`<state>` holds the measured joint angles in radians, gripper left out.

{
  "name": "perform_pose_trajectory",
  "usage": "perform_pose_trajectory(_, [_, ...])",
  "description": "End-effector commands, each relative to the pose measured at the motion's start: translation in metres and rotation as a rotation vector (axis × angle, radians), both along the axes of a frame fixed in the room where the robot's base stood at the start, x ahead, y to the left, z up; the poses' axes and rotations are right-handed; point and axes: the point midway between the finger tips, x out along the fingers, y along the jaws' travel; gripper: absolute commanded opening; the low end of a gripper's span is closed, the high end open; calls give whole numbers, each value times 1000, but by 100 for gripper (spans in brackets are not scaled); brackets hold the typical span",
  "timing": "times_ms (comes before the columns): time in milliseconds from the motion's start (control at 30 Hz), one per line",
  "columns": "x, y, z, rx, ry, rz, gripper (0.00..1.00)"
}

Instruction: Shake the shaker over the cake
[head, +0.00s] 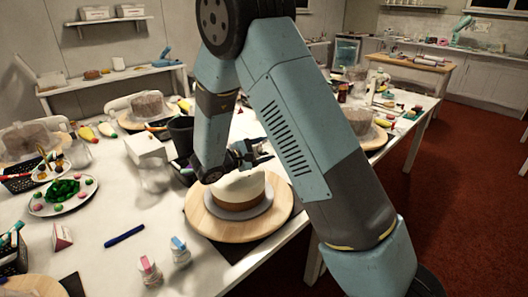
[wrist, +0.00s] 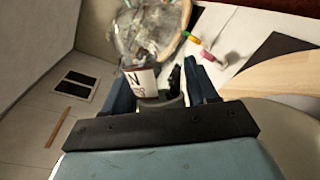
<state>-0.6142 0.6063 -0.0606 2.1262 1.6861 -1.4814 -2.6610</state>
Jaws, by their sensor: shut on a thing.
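The cake (head: 238,188), white on top with a tan band below, stands on a grey disc on a round wooden turntable (head: 207,221) near the table's front edge. My gripper (head: 258,155) is directly above the cake's back part in the head view. In the wrist view my gripper (wrist: 162,88) is shut on the shaker (wrist: 140,82), of which a pale label with a dark letter shows between the blue fingers. Its upper outline blends with clear glass behind it. In the head view the shaker is too small and hidden to make out its tilt.
Two small shakers, one pink-topped (head: 150,270) and one blue-topped (head: 180,252), stand left of the turntable with a blue pen (head: 124,236). A plate of decorations (head: 45,208) is far left.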

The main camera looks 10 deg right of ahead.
Motion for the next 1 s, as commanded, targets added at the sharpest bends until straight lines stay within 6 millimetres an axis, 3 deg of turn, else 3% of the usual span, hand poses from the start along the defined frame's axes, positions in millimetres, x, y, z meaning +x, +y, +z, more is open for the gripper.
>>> perform_pose_trajectory(500, [12,14,-1,12,-7,1,20])
perform_pose_trajectory(1000, [12,13,4,-61,36,0,20])
